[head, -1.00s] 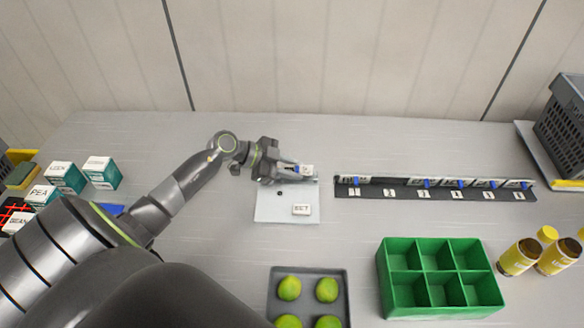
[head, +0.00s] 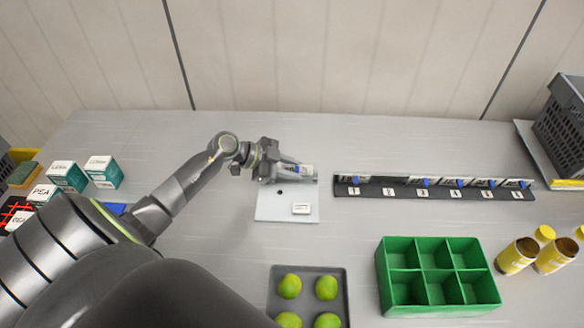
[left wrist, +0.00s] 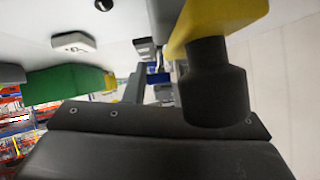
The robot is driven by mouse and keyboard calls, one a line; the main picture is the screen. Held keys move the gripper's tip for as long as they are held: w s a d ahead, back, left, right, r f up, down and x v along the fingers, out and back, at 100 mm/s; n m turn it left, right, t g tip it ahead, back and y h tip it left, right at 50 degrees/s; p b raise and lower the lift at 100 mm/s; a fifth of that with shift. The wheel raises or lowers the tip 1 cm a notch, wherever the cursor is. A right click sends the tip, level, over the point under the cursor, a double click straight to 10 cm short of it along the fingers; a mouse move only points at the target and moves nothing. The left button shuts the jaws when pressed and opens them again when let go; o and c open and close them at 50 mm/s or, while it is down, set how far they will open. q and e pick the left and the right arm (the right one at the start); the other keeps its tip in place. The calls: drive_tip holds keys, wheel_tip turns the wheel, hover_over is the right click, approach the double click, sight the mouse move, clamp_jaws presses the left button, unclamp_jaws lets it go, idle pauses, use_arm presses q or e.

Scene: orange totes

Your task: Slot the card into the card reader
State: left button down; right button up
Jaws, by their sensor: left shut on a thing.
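My left gripper (head: 302,172) is at the back edge of a pale plate (head: 272,210), shut on a small white-labelled thing (head: 307,170). It may be the card, but it is too small to identify, and the fingers partly hide it. A small white label block (head: 301,209) lies on the plate and also shows in the left wrist view (left wrist: 74,42). No thing is clearly recognisable as a card reader. A dark strip (head: 405,192) to the right carries numbered tags and several upright blue-and-white pieces; the place above tag 2 looks bare. My right gripper is out of view.
A green divided crate (head: 388,270) and a grey tray (head: 274,290) of green fruit stand in front. Teal-and-white boxes (head: 101,172) stand at the left. The table between plate and crate is clear.

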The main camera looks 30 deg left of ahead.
use_arm(q)
drive_tip(key=shift+f+b, duration=0.3)
drive_tip(key=shift+f, duration=0.45)
drive_tip(key=c, duration=1.1)
unclamp_jaws()
drive_tip(key=shift+s+a+r, duration=0.25)
drive_tip(key=shift+s+a, duration=0.05)
drive_tip(key=shift+a, duration=0.1)
drive_tip(key=b+v, duration=0.1)
drive_tip(key=v, duration=1.5)
drive_tip(key=shift+r, duration=0.25)
drive_tip(key=shift+s, duration=0.1)
